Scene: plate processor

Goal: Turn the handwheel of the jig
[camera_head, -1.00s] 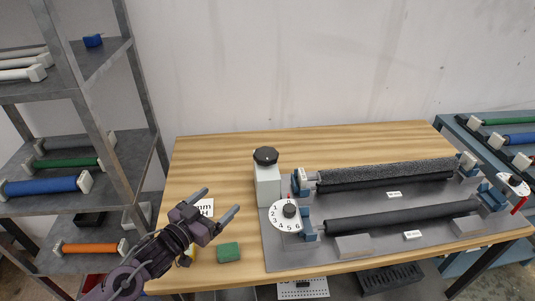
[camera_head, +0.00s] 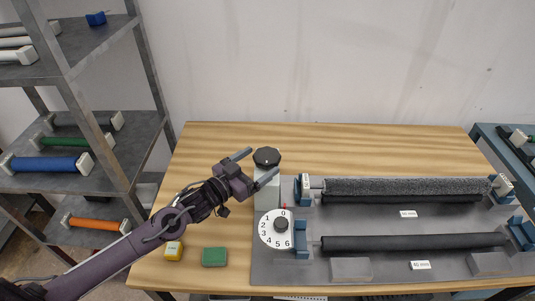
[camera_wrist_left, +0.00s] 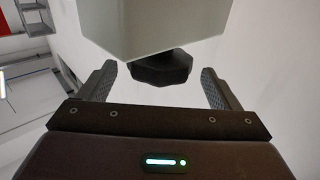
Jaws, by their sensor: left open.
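The jig is a grey plate (camera_head: 440,225) on the wooden table, carrying a textured dark roller (camera_head: 405,186) and a smooth black roller (camera_head: 415,242). A black lobed knob (camera_head: 267,157) tops a pale post (camera_head: 266,187) at its left end; it looks like the handwheel. It also shows in the left wrist view (camera_wrist_left: 160,70), beyond the pale post. A white numbered dial (camera_head: 268,238) with a black hub sits in front of the post. My left gripper (camera_head: 259,166) is open, its fingers either side of the knob in the picture; contact cannot be told. My right gripper is out of view.
A green block (camera_head: 214,257) and a yellow object (camera_head: 173,251) lie near the table's front left. A metal shelf (camera_head: 100,170) with coloured rollers stands at the left. Another rack (camera_head: 500,150) is at the right. The back left tabletop is clear.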

